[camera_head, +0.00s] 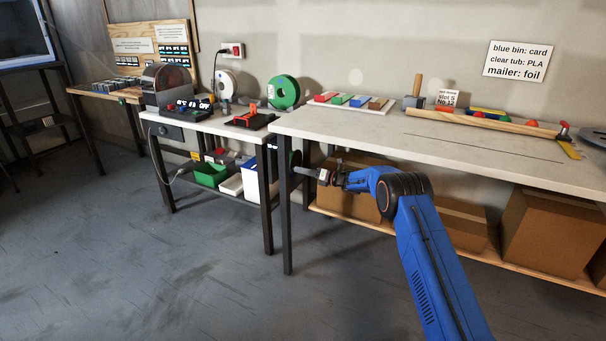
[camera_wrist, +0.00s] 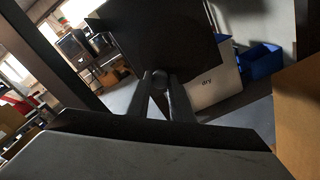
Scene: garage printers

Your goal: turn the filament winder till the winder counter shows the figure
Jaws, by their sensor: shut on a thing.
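My gripper (camera_head: 318,175) is at the left end of the right workbench, below the top and beside the front leg. In the wrist view its two fingers (camera_wrist: 161,88) are closed around a small dark round handle (camera_wrist: 160,76). Just beyond the handle is a dark flat plate (camera_wrist: 165,38), apparently part of the winder. In the head view a dark rounded part (camera_head: 295,159) shows at the bench end, partly behind the leg. The winder counter and its figure cannot be made out in either view.
The right workbench (camera_head: 375,127) stands over my arm, with cardboard boxes (camera_head: 545,228) below. The left bench (camera_head: 215,124) carries a green spool (camera_head: 284,92). A white bin marked "dry" (camera_wrist: 218,88) and a blue bin (camera_wrist: 262,61) are close beyond the gripper. Open floor lies front left.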

